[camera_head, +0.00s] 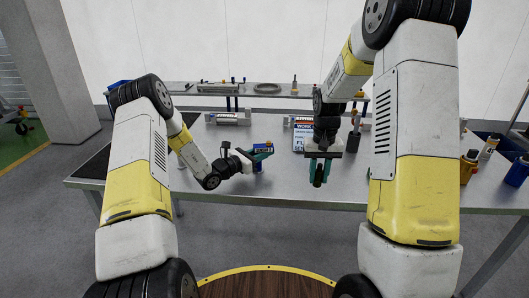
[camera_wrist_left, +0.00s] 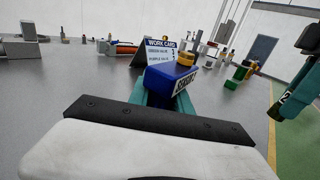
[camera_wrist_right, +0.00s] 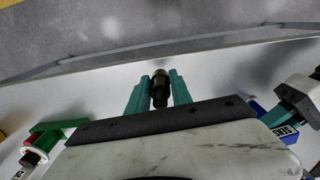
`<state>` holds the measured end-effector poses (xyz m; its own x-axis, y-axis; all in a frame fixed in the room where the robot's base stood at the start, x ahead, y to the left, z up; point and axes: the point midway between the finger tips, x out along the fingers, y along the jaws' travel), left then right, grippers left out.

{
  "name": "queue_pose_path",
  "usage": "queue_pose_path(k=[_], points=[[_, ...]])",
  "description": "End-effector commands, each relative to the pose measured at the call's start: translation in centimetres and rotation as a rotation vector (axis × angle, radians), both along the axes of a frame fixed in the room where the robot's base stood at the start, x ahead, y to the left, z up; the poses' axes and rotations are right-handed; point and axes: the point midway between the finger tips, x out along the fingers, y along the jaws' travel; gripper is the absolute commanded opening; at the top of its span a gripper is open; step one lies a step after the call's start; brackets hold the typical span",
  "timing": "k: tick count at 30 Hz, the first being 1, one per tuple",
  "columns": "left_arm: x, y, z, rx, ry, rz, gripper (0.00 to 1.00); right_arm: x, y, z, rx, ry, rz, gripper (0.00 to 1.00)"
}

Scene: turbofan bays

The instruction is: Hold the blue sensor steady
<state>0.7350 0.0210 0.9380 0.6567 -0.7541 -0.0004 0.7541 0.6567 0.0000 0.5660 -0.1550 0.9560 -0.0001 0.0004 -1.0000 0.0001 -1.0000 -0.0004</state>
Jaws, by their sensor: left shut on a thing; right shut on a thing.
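The blue sensor (camera_wrist_left: 185,80), with a white label and a brass-coloured top, is between the teal fingers of my left gripper (camera_head: 260,152). It appears slightly tilted in the left wrist view. The blue sensor also shows at the right of the right wrist view (camera_wrist_right: 284,131), beside my left gripper. My right gripper (camera_wrist_right: 160,90) is shut on a dark cylindrical part (camera_wrist_right: 160,86), pointing down near the table's front edge. In the head view my right gripper hangs to the right of the sensor.
A work card (camera_head: 303,138) stands on the grey table (camera_head: 225,195) behind my grippers. A green part with a red and white end (camera_wrist_right: 42,143) is at the left of the right wrist view. A blue container (camera_head: 517,170) stands at the right. The front left table area is clear.

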Motion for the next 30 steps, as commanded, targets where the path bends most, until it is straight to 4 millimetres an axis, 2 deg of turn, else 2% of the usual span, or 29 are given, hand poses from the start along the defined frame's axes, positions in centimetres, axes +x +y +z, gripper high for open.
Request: queue_pose_path(k=[5, 8, 11, 15, 21, 27, 30], points=[[0.0, 0.0, 0.0, 0.000, 0.000, 0.000, 0.00, 0.4, 0.2, 0.2, -0.001, 0.000, 0.000, 0.00], [0.0, 0.0, 0.0, 0.000, 0.000, 0.000, 0.00, 1.9, 0.8, 0.7, -0.003, 0.000, -0.001, 0.00], [0.0, 0.0, 0.0, 0.000, 0.000, 0.000, 0.00, 4.4, 2.1, 1.9, -0.006, 0.004, -0.006, 0.00], [0.0, 0.0, 0.0, 0.000, 0.000, 0.000, 0.00, 8.4, 4.8, 4.2, -0.010, 0.016, -0.011, 0.00], [0.0, 0.0, 0.0, 0.000, 0.000, 0.000, 0.00, 12.7, 9.6, 7.9, -0.008, 0.035, -0.012, 0.00], [0.0, 0.0, 0.0, 0.000, 0.000, 0.000, 0.00, 14.6, 13.8, 10.9, -0.001, 0.051, -0.006, 0.00], [0.0, 0.0, 0.0, 0.000, 0.000, 0.000, 0.00, 14.9, 15.0, 11.9, 0.001, 0.056, -0.003, 0.00]])
